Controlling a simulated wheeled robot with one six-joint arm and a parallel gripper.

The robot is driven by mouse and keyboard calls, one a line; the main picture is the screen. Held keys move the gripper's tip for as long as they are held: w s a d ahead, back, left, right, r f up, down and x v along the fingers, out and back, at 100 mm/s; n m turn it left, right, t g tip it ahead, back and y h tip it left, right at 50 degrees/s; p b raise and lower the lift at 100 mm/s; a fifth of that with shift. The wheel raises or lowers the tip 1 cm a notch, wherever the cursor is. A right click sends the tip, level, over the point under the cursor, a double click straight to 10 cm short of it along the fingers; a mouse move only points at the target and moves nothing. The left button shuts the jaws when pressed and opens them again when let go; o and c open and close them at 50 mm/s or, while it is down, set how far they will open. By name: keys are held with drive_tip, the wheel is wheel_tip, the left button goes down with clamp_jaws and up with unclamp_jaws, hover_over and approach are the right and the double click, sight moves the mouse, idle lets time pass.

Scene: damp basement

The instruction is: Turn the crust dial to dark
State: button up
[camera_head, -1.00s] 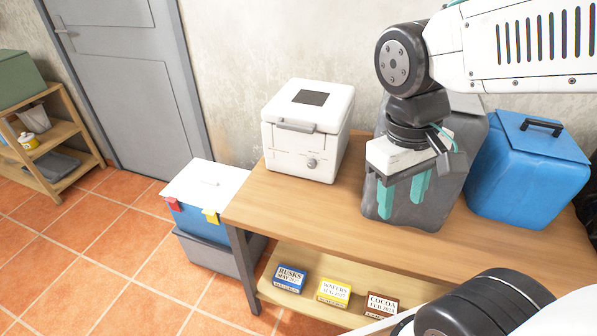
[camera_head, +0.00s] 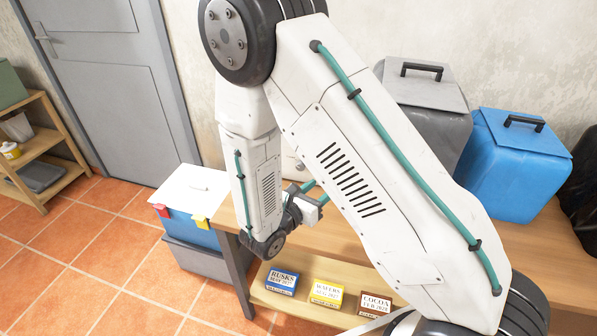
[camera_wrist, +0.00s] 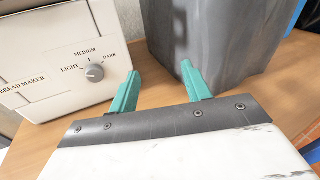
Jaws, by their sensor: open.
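The white bread maker (camera_wrist: 50,60) stands at the upper left of the wrist view. Its crust dial (camera_wrist: 94,72) is a small grey knob on the front, with LIGHT to its left, MEDIUM above and DARK to its upper right. I cannot tell surely where its pointer is set. In the head view my arm hides most of the bread maker (camera_head: 291,166). My gripper (camera_wrist: 158,72) is open and empty, its teal fingers apart, to the right of the dial and not touching it. In the head view my gripper (camera_head: 314,192) is small and partly hidden behind my arm.
A grey lidded bin (camera_head: 425,105) stands right of the bread maker, close beyond my fingers in the wrist view. A blue bin (camera_head: 515,165) is farther right on the wooden table (camera_head: 335,232). Several small boxes sit on the lower shelf; a lidded cooler (camera_head: 190,190) stands left.

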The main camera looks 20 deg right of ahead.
sight(300, 168)
drive_tip(key=w+a+f+n+t+y, duration=0.1)
drive_tip(key=n, duration=0.1)
drive_tip(key=w+a+n+t+y, duration=0.1)
drive_tip(key=w+a+t, duration=0.1)
drive_tip(key=w+a+f+n+t+y, duration=0.1)
drive_tip(key=w+a+n+t, duration=0.1)
drive_tip(key=shift+a+f+n+y, duration=0.2)
drive_tip(key=shift+f+n+y, duration=0.1)
drive_tip(key=shift+f+y, duration=0.1)
drive_tip(key=shift+w+a+r+t, duration=0.1)
drive_tip(key=shift+w+r+t, duration=0.05)
drive_tip(key=shift+w+t, duration=0.25)
drive_tip(key=x, duration=0.7)
drive_tip(key=shift+w, duration=0.2)
drive_tip(key=c, duration=1)
